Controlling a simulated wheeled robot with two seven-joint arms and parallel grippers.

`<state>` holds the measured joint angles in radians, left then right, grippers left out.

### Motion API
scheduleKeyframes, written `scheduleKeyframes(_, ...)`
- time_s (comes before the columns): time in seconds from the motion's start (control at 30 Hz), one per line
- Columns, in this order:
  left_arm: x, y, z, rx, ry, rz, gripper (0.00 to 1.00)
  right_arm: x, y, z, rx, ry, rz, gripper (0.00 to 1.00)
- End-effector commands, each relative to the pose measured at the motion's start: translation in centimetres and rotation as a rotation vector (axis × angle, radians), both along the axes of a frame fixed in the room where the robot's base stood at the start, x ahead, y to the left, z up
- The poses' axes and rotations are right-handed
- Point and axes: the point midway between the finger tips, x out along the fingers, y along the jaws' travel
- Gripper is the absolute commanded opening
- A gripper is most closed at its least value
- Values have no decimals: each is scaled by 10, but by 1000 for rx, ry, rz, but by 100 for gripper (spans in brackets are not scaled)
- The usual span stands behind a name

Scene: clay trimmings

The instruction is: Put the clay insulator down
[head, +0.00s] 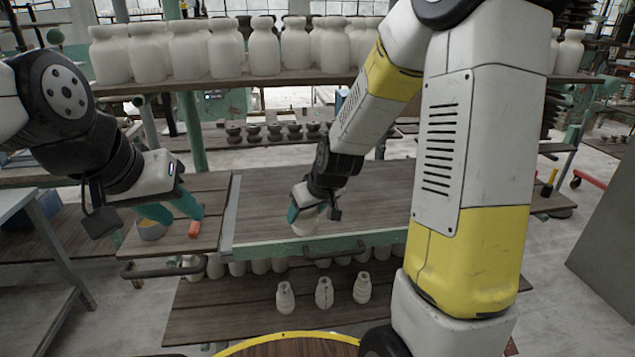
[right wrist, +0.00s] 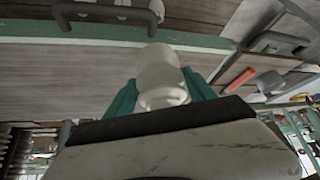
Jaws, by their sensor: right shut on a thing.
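The clay insulator (head: 306,224) is a pale, off-white bottle-like piece. My right gripper (head: 308,213) is shut on it, at the front edge of the wooden worktable (head: 380,195).
A round yellow-and-grey container (head: 151,229) and an orange-handled tool (head: 196,228) lie near my left gripper. A shelf (head: 290,80) of pale clay pieces runs behind. A lower shelf (head: 240,300) holds several more. The worktable's top is largely clear.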

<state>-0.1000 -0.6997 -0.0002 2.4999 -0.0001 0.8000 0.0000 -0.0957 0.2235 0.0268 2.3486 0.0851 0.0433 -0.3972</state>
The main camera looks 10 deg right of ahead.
Motion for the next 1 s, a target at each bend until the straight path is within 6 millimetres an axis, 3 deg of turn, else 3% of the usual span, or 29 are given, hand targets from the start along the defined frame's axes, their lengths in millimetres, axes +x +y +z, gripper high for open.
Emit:
scheduleKeyframes(0.4,0,0,0,0,0,0,36,88,44,-9,-2,-4,6,0)
scheduleKeyframes(0.6,0,0,0,0,0,0,36,123,60,-12,-1,-5,4,0)
scheduleKeyframes(0.9,0,0,0,0,0,0,36,142,70,-13,-1,-6,4,0)
scheduleKeyframes(1.0,0,0,0,0,0,0,36,140,68,-31,-1,1,1,0)
